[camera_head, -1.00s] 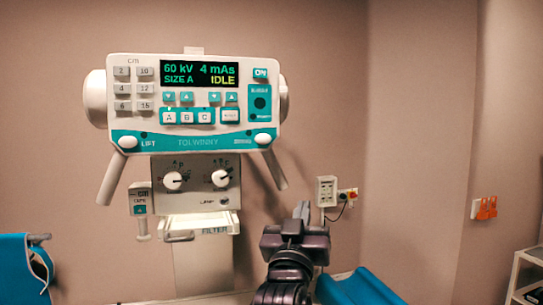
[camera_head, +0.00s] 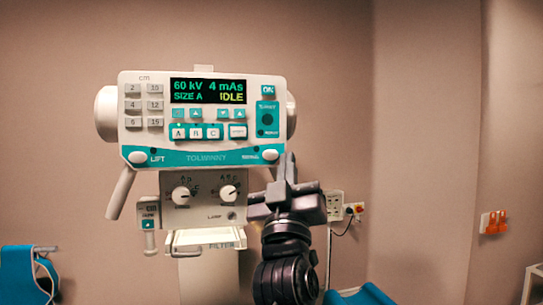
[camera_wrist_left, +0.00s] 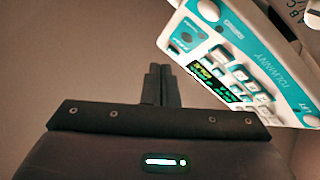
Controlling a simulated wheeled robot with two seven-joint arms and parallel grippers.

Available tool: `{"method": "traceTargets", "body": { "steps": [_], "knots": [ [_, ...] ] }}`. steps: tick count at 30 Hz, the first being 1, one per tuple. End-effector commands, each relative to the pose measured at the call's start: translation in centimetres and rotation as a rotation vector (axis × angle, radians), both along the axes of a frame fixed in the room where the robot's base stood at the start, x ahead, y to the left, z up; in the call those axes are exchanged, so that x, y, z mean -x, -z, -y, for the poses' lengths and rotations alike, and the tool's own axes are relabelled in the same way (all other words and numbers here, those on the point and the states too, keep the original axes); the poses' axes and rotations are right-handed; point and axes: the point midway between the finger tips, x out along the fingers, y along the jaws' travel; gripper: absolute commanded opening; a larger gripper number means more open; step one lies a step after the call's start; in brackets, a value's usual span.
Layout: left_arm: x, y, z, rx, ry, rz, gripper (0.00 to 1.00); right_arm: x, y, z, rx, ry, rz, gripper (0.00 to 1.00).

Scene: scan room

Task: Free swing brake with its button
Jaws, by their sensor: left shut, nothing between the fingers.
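The white and teal control head (camera_head: 215,158) faces me, its display reading 60 kV, 4 mAs, SIZE A, IDLE. A white oval button (camera_head: 270,155) sits at the right end of its lower teal strip; the label beside it is too blurred to read. It also shows in the left wrist view (camera_wrist_left: 208,10). Another white button (camera_head: 137,157), marked LIFT, is at the left end. Contact cannot be told. My right gripper is out of view.
Below the head are two knobs (camera_head: 205,194) and a filter tray (camera_head: 205,238). A blue chair (camera_head: 28,272) is at lower left.

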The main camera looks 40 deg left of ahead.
Motion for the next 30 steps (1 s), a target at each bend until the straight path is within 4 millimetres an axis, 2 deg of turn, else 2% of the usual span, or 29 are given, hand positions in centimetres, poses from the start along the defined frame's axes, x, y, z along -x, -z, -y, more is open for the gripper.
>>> {"method": "traceTargets", "body": {
  "steps": [15,21,30],
  "knots": [
    [-4.3,0.0,-5.2,0.000,-0.003,-0.001,0.00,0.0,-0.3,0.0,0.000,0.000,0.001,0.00],
    [-5.1,0.0,-6.1,0.000,-0.001,-0.001,0.00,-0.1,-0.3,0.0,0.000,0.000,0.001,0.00],
    [-5.3,0.0,-6.2,0.000,0.000,-0.001,0.00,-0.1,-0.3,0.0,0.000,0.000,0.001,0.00]
  ]
}}
